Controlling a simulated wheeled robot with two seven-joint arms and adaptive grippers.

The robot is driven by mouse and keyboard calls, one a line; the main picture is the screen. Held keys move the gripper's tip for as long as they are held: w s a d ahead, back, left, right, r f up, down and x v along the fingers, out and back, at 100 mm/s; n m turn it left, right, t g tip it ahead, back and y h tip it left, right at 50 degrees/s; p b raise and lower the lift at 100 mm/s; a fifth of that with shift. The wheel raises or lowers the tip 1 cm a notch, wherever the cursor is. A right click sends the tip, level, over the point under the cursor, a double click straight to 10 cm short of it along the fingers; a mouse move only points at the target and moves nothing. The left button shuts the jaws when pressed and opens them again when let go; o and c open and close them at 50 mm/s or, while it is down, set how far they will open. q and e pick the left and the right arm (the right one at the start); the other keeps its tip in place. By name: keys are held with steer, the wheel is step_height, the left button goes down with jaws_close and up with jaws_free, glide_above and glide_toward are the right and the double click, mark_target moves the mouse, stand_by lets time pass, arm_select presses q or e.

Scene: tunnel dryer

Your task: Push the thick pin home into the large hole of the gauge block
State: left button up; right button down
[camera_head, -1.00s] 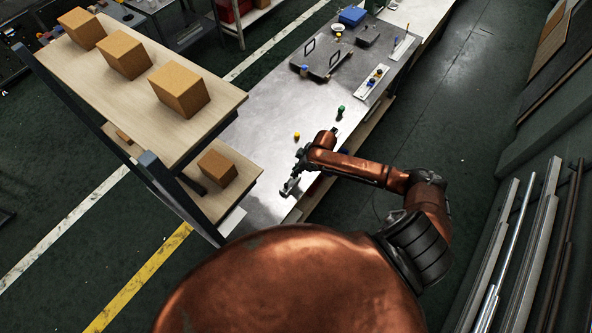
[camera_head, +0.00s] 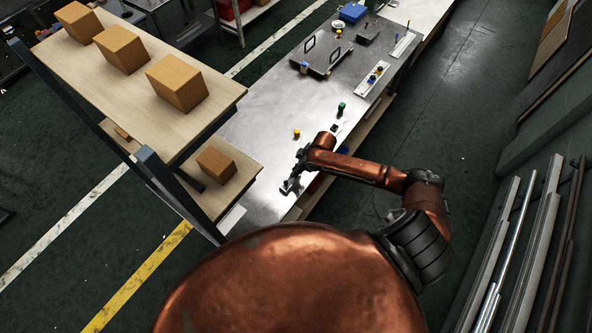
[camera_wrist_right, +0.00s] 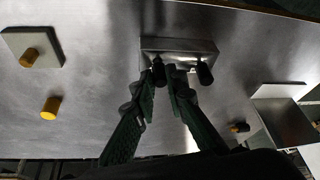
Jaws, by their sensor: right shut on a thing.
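The gauge block (camera_wrist_right: 180,52) is a bright metal block below my right gripper (camera_wrist_right: 166,78) in the wrist view. The right gripper's fingers come together at the block's near edge. A dark upright pin (camera_wrist_right: 158,68), which I take for the thick pin, shows at the fingertips. The fingers are shut on it and partly cover it. A second dark pin (camera_wrist_right: 204,72) stands at the block's right end, outside the fingers. The holes and the pin's depth are hidden. In the head view the right gripper (camera_head: 290,184) is low over the near end of the table. My left gripper is out of view.
The steel table (camera_head: 262,130) has bare room left of the block. A yellow knob (camera_wrist_right: 50,108) stands there, near a pale plate (camera_wrist_right: 18,40) with another yellow knob. A metal bracket (camera_wrist_right: 285,118) lies right. A shelf with cartons (camera_head: 180,83) rises at the left.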

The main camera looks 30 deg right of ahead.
steer(key=c, duration=1.8)
jaws_free()
steer(key=shift+c, duration=0.2)
steer(key=v, duration=1.2)
steer(key=shift+a, duration=0.1)
